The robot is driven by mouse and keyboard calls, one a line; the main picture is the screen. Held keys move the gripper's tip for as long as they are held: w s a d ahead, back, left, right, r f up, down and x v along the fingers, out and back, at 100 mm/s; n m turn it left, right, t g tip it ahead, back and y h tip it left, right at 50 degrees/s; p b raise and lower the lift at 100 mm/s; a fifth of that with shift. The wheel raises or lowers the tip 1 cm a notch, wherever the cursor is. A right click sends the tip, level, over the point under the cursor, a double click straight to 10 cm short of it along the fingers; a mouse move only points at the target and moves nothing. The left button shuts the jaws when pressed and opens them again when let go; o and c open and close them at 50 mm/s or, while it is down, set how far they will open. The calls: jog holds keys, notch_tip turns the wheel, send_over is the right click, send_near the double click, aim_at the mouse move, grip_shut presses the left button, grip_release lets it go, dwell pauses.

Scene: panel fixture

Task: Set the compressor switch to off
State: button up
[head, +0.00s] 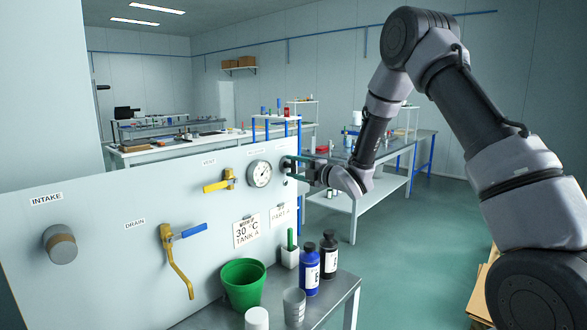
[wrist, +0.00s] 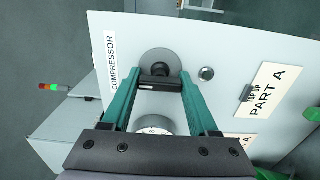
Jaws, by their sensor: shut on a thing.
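The compressor switch (wrist: 166,61) is a dark round knob with a black bar handle on a grey disc, next to the COMPRESSOR label (wrist: 112,62) on the panel (wrist: 222,48). My gripper (wrist: 160,82) has its two teal fingers on either side of the black handle and is shut on it. In the head view my gripper (head: 298,168) reaches the right end of the panel, beside the round gauge. The switch is mostly hidden there by the fingers. The exact setting of the switch cannot be read.
Below stand a green bucket (head: 242,284) and bottles (head: 310,268). Open floor (head: 420,250) lies to the right.

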jog(key=shift+f, duration=0.1)
dwell(0.3)
jog(key=o, duration=1.4)
jog(key=shift+d, duration=0.1)
jog(key=v, duration=1)
jog(key=shift+s+d, duration=0.25)
